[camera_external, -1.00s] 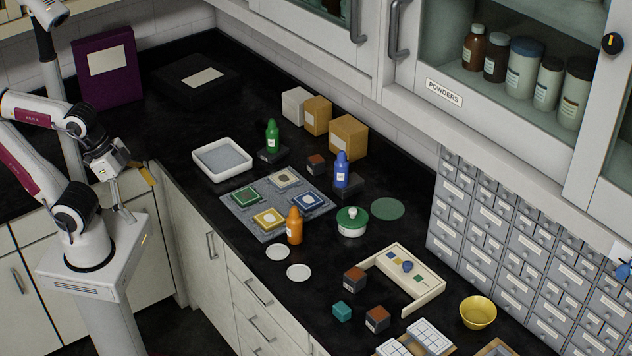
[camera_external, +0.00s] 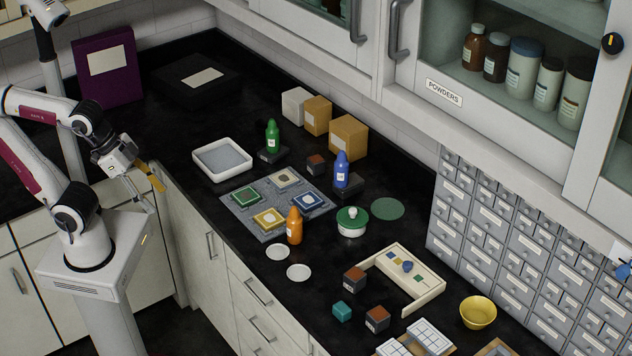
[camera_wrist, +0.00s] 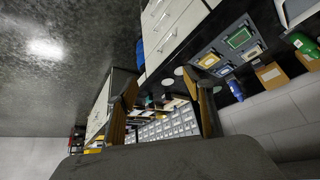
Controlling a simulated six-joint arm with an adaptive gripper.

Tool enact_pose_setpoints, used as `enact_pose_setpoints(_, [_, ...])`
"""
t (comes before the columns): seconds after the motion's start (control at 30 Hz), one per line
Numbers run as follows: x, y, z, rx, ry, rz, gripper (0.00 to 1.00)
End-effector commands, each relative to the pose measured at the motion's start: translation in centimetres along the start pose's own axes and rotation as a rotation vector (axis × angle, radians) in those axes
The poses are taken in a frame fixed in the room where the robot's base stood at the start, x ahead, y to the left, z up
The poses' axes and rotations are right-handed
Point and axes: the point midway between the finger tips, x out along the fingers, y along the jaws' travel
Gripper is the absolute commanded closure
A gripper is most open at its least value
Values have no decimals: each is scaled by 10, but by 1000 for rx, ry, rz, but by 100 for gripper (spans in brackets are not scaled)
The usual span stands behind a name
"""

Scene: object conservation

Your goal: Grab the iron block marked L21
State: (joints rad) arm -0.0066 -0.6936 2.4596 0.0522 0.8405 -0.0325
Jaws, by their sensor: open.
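Dark blocks with reddish-brown tops and white labels stand on the black counter. One block (camera_external: 354,279) is left of the cream tray, another block (camera_external: 377,319) is nearer the front, and a third block (camera_external: 316,165) is farther back, near the cardboard boxes. The labels are too small to read, so I cannot tell which is L21. My gripper (camera_external: 149,192) is open and empty at the left, beyond the counter's front edge and far from all the blocks. Its two spread fingers also show in the wrist view (camera_wrist: 165,108); no block is clear there.
A cream tray (camera_external: 428,293), teal cube (camera_external: 342,311), yellow bowl (camera_external: 478,313) and green-lidded jar (camera_external: 351,223) surround the nearer blocks. Orange (camera_external: 294,227) and blue (camera_external: 341,172) bottles stand farther back. A white basin (camera_external: 204,167) is nearest my gripper. Cabinets overhang the right side.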

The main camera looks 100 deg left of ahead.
Motion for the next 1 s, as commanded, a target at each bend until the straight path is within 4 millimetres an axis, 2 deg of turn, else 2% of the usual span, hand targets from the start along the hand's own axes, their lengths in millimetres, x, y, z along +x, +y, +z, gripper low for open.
enact_pose_setpoints(0.5, [22,-43,-152,17,220,-145,49])
enact_pose_setpoints(1.0, [62,-58,-294,96,439,-181,49])
